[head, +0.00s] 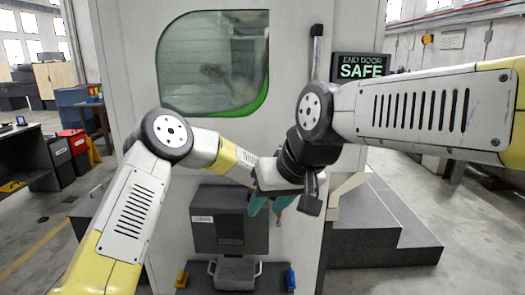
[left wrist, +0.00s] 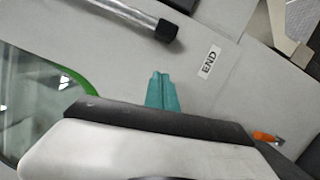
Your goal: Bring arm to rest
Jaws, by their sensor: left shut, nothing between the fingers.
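My right arm comes in from the right and bends down at its wrist. My right gripper (head: 269,204) hangs in front of the machine, its two teal fingers apart with nothing seen between them. My left arm comes up from the lower left and bends toward the machine. In the head view its hand is hidden behind my right wrist. In the left wrist view my left gripper (left wrist: 162,92) shows teal fingers shut together and empty, in front of the pale machine face.
The pale machine (head: 130,65) with a green-edged window (head: 213,60) stands close ahead. A sign (head: 360,67) reads "END DOOR SAFE". Below are a dark grey box (head: 205,235) and a small grey tray (head: 235,275). Dark steps (head: 375,250) stand at the right. Floor shows at both sides.

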